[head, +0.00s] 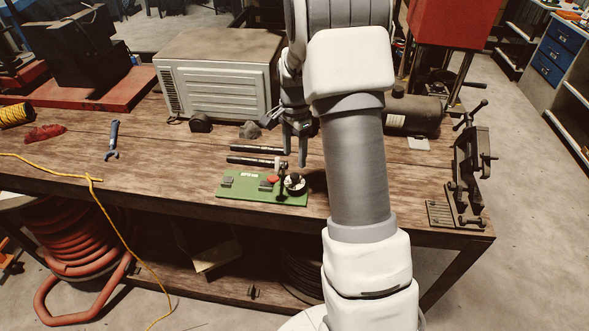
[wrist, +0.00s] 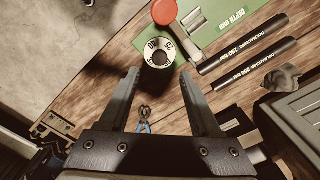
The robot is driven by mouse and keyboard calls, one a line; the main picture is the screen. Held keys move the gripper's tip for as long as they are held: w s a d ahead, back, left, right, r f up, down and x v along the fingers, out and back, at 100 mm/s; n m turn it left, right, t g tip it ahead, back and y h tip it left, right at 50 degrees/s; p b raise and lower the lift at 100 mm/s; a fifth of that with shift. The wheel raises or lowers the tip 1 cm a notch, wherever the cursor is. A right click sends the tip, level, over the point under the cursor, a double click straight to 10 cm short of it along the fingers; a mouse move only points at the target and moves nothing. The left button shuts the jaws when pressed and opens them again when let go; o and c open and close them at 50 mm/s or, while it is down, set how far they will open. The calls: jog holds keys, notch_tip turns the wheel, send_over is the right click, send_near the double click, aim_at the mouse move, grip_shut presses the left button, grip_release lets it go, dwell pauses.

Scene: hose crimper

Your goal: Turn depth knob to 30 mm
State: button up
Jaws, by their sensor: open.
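The depth knob (head: 295,183) is a dark round knob with a pale numbered top at the right end of a green panel (head: 235,189) on the workbench. In the wrist view the knob (wrist: 158,50) shows numbers on its face, among them what looks like 20 and 25; I cannot tell which is at an index mark. Lettering reading "DEPTH mm" is on the green panel (wrist: 234,17). My gripper (head: 296,156) hangs above and behind the knob. In the wrist view my gripper (wrist: 159,73) is open, its fingers apart and empty, with the knob ahead of and between the tips.
A red round button (wrist: 164,12) and a grey lever (wrist: 190,45) sit close to the knob. Two black rods (head: 257,149) lie behind the panel. A grey machine (head: 215,75) stands further back.

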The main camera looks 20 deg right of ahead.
aim_at(294, 175)
notch_tip(294, 175, down, 7)
jog(key=shift+p, duration=0.35)
grip_shut()
